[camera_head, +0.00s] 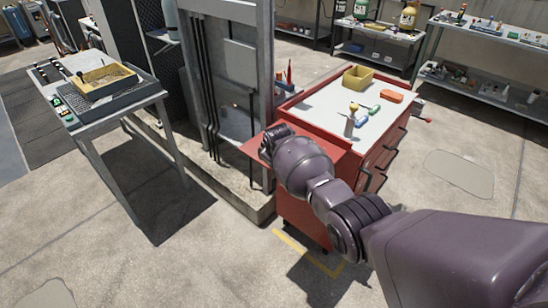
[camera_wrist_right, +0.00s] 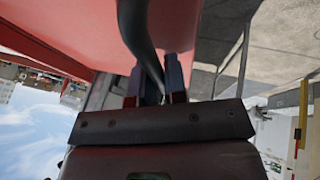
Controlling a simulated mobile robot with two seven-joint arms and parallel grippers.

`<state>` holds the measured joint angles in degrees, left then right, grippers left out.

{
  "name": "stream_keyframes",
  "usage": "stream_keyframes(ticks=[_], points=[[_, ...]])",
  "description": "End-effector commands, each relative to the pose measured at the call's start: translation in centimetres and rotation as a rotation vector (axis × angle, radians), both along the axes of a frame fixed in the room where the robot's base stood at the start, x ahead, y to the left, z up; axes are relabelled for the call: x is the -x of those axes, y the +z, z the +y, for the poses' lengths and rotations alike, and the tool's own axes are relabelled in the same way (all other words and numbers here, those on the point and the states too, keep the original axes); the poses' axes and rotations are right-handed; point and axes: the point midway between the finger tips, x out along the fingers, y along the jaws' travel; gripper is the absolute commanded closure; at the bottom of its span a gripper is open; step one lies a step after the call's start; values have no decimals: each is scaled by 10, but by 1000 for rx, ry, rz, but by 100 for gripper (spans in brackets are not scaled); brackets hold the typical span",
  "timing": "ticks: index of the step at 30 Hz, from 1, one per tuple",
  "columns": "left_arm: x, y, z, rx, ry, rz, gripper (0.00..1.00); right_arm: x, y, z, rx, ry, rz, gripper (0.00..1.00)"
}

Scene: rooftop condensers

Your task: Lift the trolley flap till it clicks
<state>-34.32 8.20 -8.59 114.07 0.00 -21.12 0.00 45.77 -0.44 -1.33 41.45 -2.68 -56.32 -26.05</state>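The red trolley (camera_head: 292,106) stands right of centre in the head view, with a pale top and drawers on its right side. Its red flap (camera_head: 327,146) sticks out from the near end and looks roughly level, a little below the top. My right gripper (camera_head: 268,143) is at the flap's outer left part, and my wrist covers much of the flap. In the right wrist view, a dark curved bar (camera_wrist_right: 139,30) passes between the fingers of my right gripper (camera_wrist_right: 154,85), below a red panel (camera_wrist_right: 75,25). I cannot tell whether they press on it. My left gripper is out of view.
A grey metal frame (camera_head: 232,60) on a concrete kerb stands close left of the flap. A table (camera_head: 98,122) with a tray stands further left. A yellow bin (camera_head: 357,77) and small items lie on the trolley. Shelves (camera_head: 495,38) line the back. Floor in front is clear.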

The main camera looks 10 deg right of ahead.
Motion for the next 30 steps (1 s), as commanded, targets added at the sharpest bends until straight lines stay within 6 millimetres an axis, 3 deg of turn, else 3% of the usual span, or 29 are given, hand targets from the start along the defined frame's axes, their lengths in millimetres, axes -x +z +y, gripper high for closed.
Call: stream_keyframes(ticks=[1,4,5,17,30], points=[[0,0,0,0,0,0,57,1,-1,-1,1,-1,3,80],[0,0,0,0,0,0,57,1,-1,-1,1,-1,1,64],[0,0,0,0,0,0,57,0,-1,0,1,-1,1,64],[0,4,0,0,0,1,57,4,8,0,0,0,-1,64],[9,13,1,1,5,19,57,29,51,0,0,-1,-1,64]])
